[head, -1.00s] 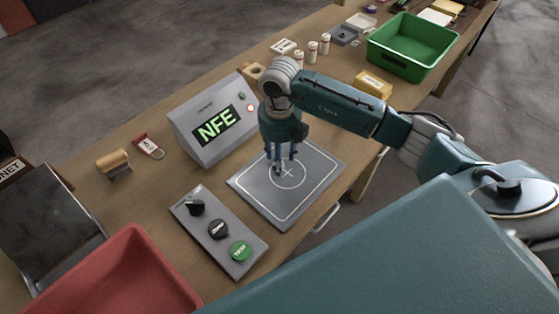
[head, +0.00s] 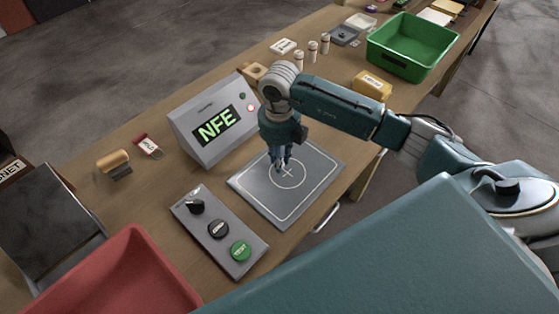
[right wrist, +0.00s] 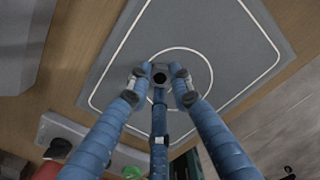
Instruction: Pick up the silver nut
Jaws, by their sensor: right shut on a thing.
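My right gripper (head: 279,166) is over the grey plate (head: 318,168), near the cross at the middle of its white circle. Its blue fingers are drawn together. In the right wrist view the fingertips of my right gripper (right wrist: 159,80) are closed around a small silver nut with a dark hole (right wrist: 160,77). The fingers cover most of the nut. In the head view the nut is hidden by the fingers, and I cannot tell whether it touches the plate. My left gripper is in neither view.
A grey detector box (head: 200,150) reading "NFE" stands left of the gripper. A button panel (head: 225,270) lies in front of it. A red bin (head: 130,290) is at lower left, a green bin (head: 412,65) at upper right. Several small bottles (head: 312,50) stand at the back.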

